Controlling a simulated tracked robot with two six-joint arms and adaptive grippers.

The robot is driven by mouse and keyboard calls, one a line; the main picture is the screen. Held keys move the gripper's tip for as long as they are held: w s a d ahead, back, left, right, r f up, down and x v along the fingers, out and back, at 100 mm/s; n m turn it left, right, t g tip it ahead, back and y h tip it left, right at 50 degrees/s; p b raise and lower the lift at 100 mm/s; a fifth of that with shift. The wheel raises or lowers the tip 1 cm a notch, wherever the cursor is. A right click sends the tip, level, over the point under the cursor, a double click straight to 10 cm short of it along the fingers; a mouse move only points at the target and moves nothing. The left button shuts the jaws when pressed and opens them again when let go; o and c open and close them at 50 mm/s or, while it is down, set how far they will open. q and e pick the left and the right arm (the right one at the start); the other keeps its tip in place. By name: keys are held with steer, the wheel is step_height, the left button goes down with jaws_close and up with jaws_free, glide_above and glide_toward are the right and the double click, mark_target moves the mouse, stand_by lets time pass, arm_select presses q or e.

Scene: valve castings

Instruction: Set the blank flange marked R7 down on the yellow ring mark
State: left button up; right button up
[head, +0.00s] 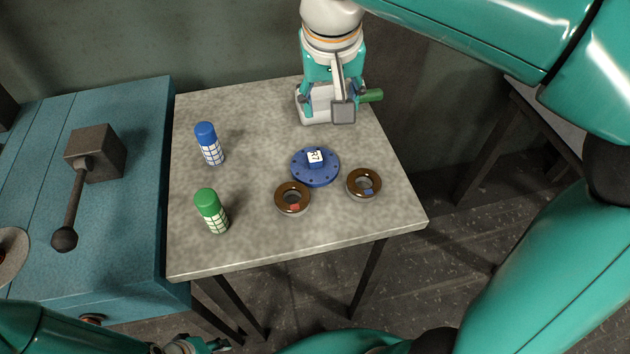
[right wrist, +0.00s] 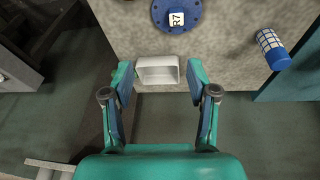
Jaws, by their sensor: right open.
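The blue blank flange (head: 315,176) lies flat on the grey table, with a white R7 label on its raised centre. It also shows at the top of the right wrist view (right wrist: 176,17). My right gripper (head: 330,106) hangs over the far edge of the table, beyond the flange and apart from it. In the right wrist view its fingers (right wrist: 160,82) are spread with no flange between them. My left gripper (head: 192,346) shows only partly at the bottom edge, and its jaws are unclear. I see no yellow ring mark in either view.
A pale open box (right wrist: 158,72) shows between and beyond my right fingertips. Two brown-topped rings (head: 292,198) (head: 364,184) lie close to the flange. A blue can (head: 209,144) and a green can (head: 211,210) stand at left.

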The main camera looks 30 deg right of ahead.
steer(key=s+a+f+t+b, duration=0.1)
steer(key=s+a+b, duration=0.1)
steer(key=b, duration=0.1)
steer(key=n+b, duration=0.1)
steer(key=b, duration=0.2)
glide_above(315, 156)
steer(key=s+a, duration=0.1)
steer(key=s, duration=0.1)
steer(key=shift+t+y, duration=0.3)
steer(key=shift+y, duration=0.1)
steer(key=f, duration=1)
steer(key=shift+a+f, duration=0.2)
steer(key=shift+f, duration=0.15)
steer(key=shift+d+x, duration=0.15)
steer(key=shift+x, duration=1.15)
steer(key=shift+d+x, duration=0.2)
steer(key=shift+x, duration=1.1)
steer(key=shift+s, duration=0.15)
jaws_close()
arm_select(q)
step_height(315, 156, down, 8)
arm_select(e)
steer(key=shift+r, duration=0.15)
